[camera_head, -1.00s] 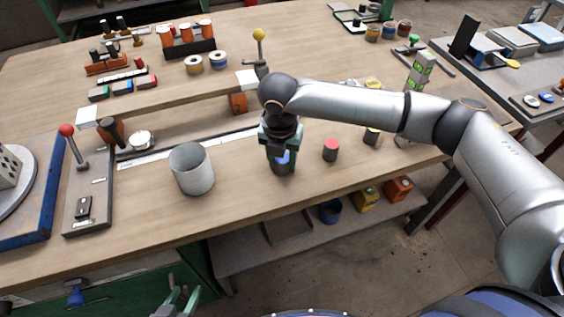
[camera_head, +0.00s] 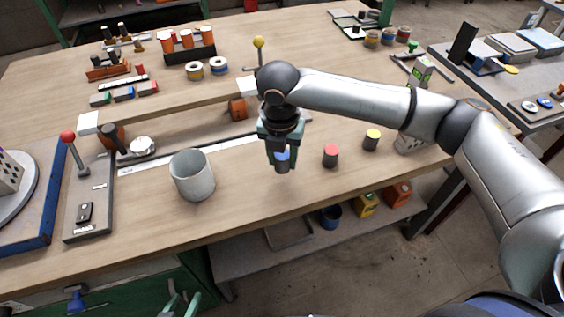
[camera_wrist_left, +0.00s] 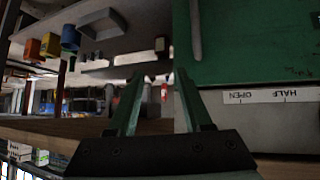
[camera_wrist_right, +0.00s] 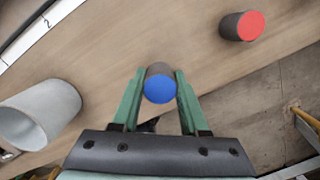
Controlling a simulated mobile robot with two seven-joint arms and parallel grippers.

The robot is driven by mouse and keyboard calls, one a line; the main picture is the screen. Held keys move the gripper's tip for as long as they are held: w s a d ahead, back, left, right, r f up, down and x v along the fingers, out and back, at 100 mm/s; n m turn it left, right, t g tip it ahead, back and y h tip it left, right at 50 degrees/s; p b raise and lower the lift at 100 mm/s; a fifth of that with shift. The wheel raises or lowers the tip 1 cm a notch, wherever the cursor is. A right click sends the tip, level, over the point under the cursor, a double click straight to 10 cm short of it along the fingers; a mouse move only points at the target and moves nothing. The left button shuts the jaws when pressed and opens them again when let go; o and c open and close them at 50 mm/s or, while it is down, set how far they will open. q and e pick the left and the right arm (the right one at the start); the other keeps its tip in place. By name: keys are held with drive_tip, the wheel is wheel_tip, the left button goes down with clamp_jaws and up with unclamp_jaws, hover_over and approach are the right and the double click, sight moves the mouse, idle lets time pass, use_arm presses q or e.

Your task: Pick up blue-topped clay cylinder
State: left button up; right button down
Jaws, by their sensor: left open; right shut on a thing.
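The blue-topped clay cylinder (camera_head: 282,165) is dark grey with a blue top. My right gripper (camera_head: 281,152) points down over the table and is shut on it, with the blue top between the fingers. It seems held a little above the wood. In the right wrist view the blue top (camera_wrist_right: 159,89) sits between the green fingers (camera_wrist_right: 159,74). My left gripper (camera_head: 180,302) is low at the bottom edge, in front of the table, open and empty. Its spread fingers also show in the left wrist view (camera_wrist_left: 158,88).
A grey open cup (camera_head: 192,175) stands left of the held cylinder. A red-topped cylinder (camera_head: 331,156) and a yellow-topped cylinder (camera_head: 371,140) stand to its right. A red-knobbed lever (camera_head: 75,150) is at the left. The table's front edge is close; bare wood lies in front.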

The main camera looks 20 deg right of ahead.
use_arm(q)
drive_tip(key=shift+s+a+r+p, duration=0.3)
drive_tip(key=shift+s+a+p, duration=0.15)
drive_tip(key=shift+a+p, duration=0.35)
use_arm(e)
drive_tip(key=s+r, duration=0.9)
drive_tip(key=s, duration=0.4)
drive_tip(key=shift+s+a, duration=0.3)
drive_tip(key=shift+a, duration=0.1)
use_arm(q)
drive_tip(key=shift+w+d+r, duration=0.15)
drive_tip(key=shift+d+r, duration=0.05)
drive_tip(key=shift+d, duration=0.05)
use_arm(e)
drive_tip(key=shift+r, duration=0.1)
